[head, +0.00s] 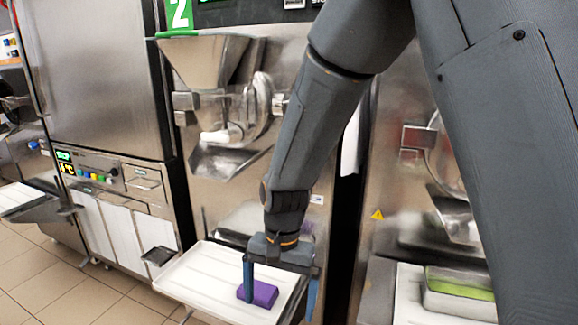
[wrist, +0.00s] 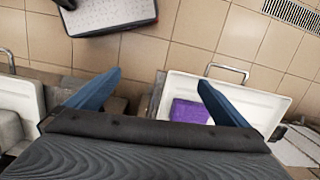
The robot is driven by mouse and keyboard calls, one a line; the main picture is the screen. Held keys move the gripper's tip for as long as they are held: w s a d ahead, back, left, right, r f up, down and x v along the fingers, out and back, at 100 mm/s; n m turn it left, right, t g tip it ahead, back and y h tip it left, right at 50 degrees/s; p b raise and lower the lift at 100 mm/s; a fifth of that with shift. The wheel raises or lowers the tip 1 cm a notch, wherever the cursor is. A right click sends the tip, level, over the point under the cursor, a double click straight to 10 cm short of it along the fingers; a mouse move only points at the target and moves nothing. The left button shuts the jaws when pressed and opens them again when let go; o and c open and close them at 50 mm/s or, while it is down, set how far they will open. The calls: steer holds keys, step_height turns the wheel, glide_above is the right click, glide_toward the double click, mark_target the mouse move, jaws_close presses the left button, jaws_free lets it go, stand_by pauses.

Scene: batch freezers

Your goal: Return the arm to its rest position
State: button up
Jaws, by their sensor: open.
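My gripper (head: 279,285) hangs at the end of my arm over the white tray in front of the freezer marked 2, its fingers pointing down. A purple block (head: 259,293) lies on the white tray (head: 197,277). The left finger overlaps the block in the head view.
The batch freezer (head: 215,110) with its hopper and spout stands behind my gripper. To the right, another white tray holds a metal pan (head: 459,295) with green contents. Another machine (head: 95,90) stands at the left. Tiled floor (head: 70,290) is clear at the lower left.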

steer(key=s+d+r+n+p, duration=0.1)
steer(key=s+d+r, duration=0.2)
steer(key=d, duration=0.4)
steer(key=s+d+r+n+p, duration=0.1)
steer(key=s+d+r+p, duration=0.1)
steer(key=d, duration=0.5)
steer(key=s+d+r+n+t+p, duration=0.1)
steer(key=s+d+r+p, duration=0.1)
steer(key=s+d+r, duration=0.3)
steer(key=shift+d+r+n+h, duration=0.3)
steer(key=shift+d+r, duration=0.05)
steer(key=shift+d, duration=0.85)
steer(key=shift+s, duration=0.1)
